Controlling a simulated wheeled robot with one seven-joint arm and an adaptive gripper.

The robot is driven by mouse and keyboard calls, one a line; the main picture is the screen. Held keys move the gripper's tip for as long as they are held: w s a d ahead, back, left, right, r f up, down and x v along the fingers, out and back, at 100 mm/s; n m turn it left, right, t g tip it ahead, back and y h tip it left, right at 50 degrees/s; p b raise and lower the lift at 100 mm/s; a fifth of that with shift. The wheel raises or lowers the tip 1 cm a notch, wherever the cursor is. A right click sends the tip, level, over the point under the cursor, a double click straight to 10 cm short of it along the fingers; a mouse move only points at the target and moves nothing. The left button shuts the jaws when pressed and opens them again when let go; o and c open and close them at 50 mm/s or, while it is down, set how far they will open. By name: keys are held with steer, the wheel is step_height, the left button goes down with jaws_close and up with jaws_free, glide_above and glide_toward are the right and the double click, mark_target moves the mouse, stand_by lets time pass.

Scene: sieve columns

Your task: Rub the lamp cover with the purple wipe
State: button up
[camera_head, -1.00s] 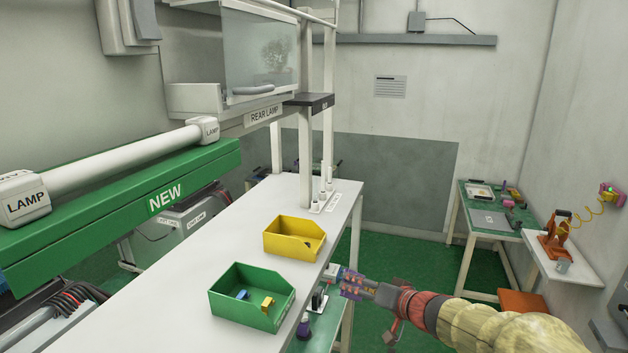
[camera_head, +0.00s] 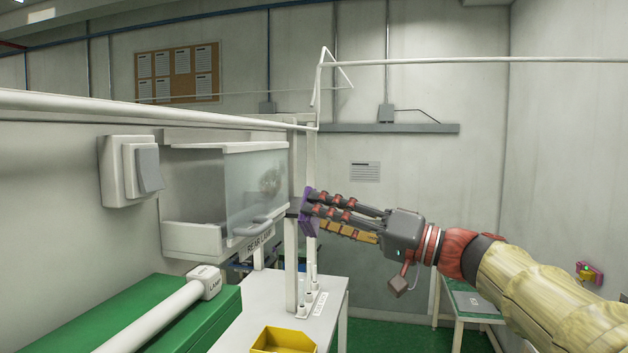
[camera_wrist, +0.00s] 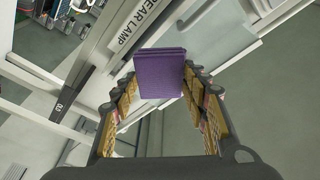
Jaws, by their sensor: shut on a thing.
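The lamp cover (camera_head: 245,190) is a clear, frosted front panel with a grey handle, on the white housing labelled "REAR LAMP". A dark smudged patch shows near its right side. The cover also shows at the top of the wrist view (camera_wrist: 222,28), beside the label. My gripper (camera_head: 311,212) is shut on the purple wipe (camera_wrist: 160,76), a folded square pad between the fingers. In the head view the wipe (camera_head: 305,219) is just right of the cover, at about its lower edge. I cannot tell whether they touch.
A dark bracket (camera_head: 293,207) and white posts stand close by the wipe. A yellow bin (camera_head: 284,341) sits on the white table below. A green fixture (camera_head: 130,320) with a white lamp tube fills the lower left. Open room lies to the right.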

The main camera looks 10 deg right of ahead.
mark_target(273, 178)
step_height(273, 178, up, 5)
steer(key=s+a+y, duration=0.1)
steer(key=s, duration=0.1)
steer(key=a+p, duration=0.1)
steer(key=w+a+p, duration=0.1)
steer(key=a, duration=0.1)
steer(key=a+p, duration=0.1)
steer(key=a, duration=0.1)
steer(key=shift+w+a+r, duration=0.15)
steer(key=shift+w+a, duration=0.1)
steer(key=shift+w, duration=0.05)
steer(key=shift+w+a+b, duration=0.35)
steer(key=shift+a+b, duration=0.15)
steer(key=shift+a, duration=0.4)
stand_by(0.7)
